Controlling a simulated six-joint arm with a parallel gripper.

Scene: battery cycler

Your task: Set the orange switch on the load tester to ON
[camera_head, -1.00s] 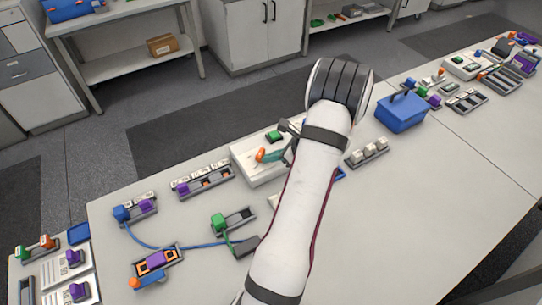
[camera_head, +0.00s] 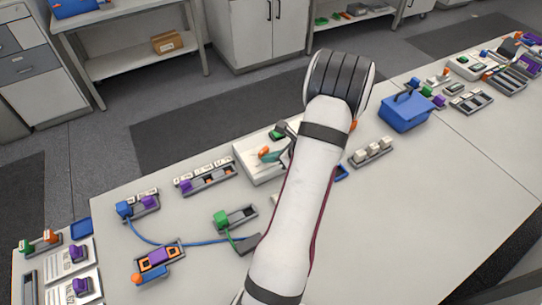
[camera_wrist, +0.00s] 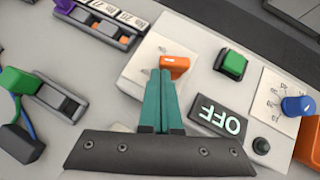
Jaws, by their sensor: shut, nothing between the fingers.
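The load tester (camera_wrist: 137,65) is a pale box with a display (camera_wrist: 222,122) reading OFF, upside down in the wrist view. Its orange switch (camera_wrist: 178,66) is a short lever on a white plate. My gripper (camera_wrist: 161,73) has its teal fingers shut and empty, with the tips right beside the lever's left end. Whether they touch it I cannot tell. In the head view my arm hides the tester's right part; the switch (camera_head: 264,151) shows just beyond my teal fingers (camera_head: 274,156).
A green button (camera_wrist: 231,65), a blue knob (camera_wrist: 297,106) and a dark round button (camera_wrist: 261,146) are also on the tester. A slotted module (camera_head: 205,178) stands to the left and a row of pale blocks (camera_head: 371,152) to the right. The front right bench is clear.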

